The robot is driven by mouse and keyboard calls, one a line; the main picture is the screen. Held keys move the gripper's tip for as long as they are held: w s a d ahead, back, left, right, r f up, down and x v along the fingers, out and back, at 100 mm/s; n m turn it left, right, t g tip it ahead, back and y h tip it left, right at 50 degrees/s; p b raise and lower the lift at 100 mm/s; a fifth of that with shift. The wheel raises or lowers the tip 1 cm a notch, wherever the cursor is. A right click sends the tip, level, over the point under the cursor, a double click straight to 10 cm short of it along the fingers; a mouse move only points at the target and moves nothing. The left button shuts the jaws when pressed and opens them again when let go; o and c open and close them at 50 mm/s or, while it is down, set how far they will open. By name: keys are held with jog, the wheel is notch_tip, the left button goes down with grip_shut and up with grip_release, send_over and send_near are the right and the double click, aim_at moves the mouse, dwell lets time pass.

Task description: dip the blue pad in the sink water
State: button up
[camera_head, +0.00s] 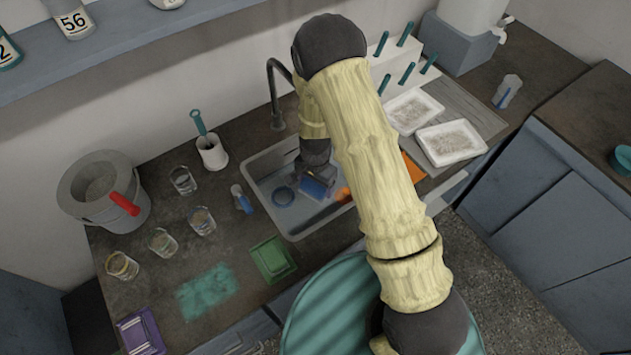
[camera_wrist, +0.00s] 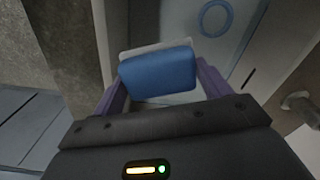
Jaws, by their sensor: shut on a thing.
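The blue pad (camera_wrist: 158,74) is held between the two fingers of my gripper (camera_wrist: 155,88) in the wrist view. A pale edge shows behind the pad. In the head view the blue pad (camera_head: 314,188) is over the sink basin, below my wrist. The sink (camera_head: 268,170) is a pale rectangular basin with a dark tap (camera_head: 277,118) at its back edge. My arm hides the sink's right part. Whether the pad touches the water cannot be told.
A blue ring (camera_head: 283,196) lies in the basin left of the pad, and an orange thing (camera_head: 343,195) is to its right. Several glasses (camera_head: 201,221) and a green pad (camera_head: 272,259) are on the counter at left. White trays (camera_head: 450,142) stand on the right.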

jog(key=shift+f+b, duration=6.25)
jog(key=shift+f, duration=2.85)
jog(key=shift+r, duration=0.15)
notch_tip(320, 180, up, 20)
jog(key=p, duration=1.5)
